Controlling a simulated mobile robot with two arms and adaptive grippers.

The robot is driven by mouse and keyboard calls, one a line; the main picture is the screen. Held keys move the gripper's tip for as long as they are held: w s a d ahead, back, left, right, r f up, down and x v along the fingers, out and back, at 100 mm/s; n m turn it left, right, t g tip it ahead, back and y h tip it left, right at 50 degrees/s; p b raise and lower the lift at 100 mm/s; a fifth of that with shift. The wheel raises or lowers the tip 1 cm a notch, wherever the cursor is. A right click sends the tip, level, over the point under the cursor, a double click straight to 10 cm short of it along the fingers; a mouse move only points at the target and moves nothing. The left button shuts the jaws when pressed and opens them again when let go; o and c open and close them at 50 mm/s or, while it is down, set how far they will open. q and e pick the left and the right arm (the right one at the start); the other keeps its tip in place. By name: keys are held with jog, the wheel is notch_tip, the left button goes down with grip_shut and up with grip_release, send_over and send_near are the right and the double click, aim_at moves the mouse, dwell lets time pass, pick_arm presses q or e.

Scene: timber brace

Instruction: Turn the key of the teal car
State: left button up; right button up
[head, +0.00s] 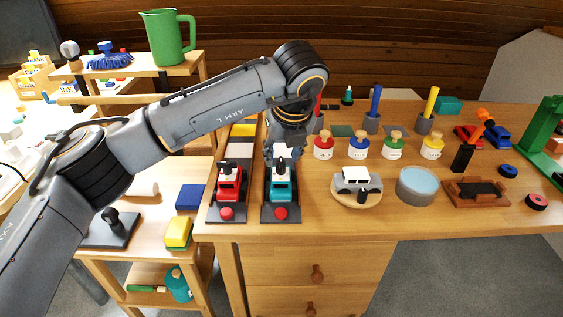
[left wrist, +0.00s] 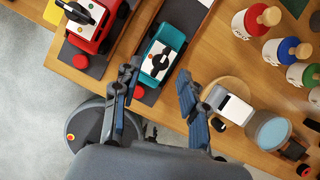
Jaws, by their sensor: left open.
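The teal car (head: 281,188) stands on a dark strip with a red button at its front end, near the table's front edge. A dark key (head: 281,166) stands up on its top; the key (left wrist: 160,58) also shows in the left wrist view. My left gripper (head: 284,153) hangs over the teal car from behind, pointing down. In the left wrist view its two fingers (left wrist: 158,76) are spread apart with the teal car (left wrist: 170,38) beyond and between them. Nothing is held. I cannot tell how close the fingertips are to the key. My right gripper is not in view.
A red car (head: 230,184) with a dark key stands on a similar strip just to the left. A white toy car (head: 356,180) on a round wooden disc is to the right, by a grey-blue round tin (head: 417,184). Several knobbed jars stand behind.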

aim_at(281, 163)
pick_arm(q)
jog(key=shift+x, duration=1.9)
grip_shut()
